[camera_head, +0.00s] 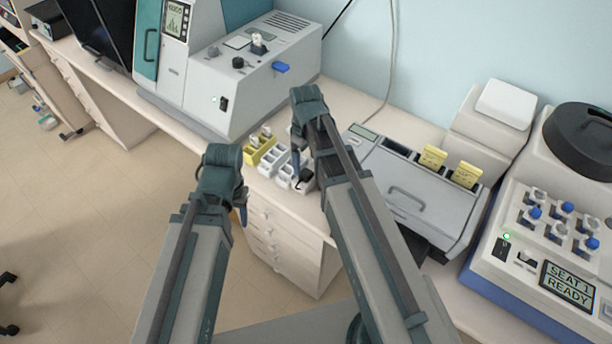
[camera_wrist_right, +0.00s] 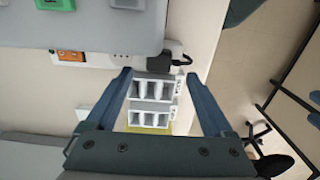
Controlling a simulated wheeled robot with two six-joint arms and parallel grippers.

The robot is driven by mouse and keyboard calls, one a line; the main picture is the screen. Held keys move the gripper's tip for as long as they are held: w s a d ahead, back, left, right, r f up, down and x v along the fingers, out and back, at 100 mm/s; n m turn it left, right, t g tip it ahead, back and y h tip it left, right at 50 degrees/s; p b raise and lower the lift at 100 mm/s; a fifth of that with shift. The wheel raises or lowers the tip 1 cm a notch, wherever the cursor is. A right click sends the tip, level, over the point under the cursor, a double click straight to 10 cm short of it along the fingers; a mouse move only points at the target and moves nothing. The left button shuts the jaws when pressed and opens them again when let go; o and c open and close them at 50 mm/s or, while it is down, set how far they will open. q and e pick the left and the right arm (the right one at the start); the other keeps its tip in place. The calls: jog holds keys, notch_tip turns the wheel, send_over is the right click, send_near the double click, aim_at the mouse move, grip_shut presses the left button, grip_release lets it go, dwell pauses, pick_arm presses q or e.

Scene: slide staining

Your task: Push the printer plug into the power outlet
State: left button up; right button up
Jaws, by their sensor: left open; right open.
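A black plug (camera_wrist_right: 162,58) with a short dark cable lies at the end of a white outlet strip (camera_wrist_right: 107,60) in the right wrist view. I cannot tell whether its prongs are in a socket. It also shows as a small black shape in the head view (camera_head: 306,176). My right gripper (camera_wrist_right: 158,77) is open, its two blue fingers spread on either side in front of the plug, with nothing held. In the head view its arm hides part of this area. My left gripper (camera_head: 243,212) is open and empty, left of the counter's front edge.
White slide racks (camera_wrist_right: 153,88) stand between my right fingers in the wrist view; a yellow rack (camera_head: 259,149) is beside them. A grey machine with a handle (camera_head: 407,197) is to the right, and a large grey analyser (camera_head: 205,75) is behind.

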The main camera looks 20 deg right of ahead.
aim_at(306, 173)
notch_tip(306, 173, down, 5)
jog(key=b, duration=0.5)
jog(key=shift+d+f, duration=0.1)
jog(key=shift+f, duration=0.05)
grip_shut()
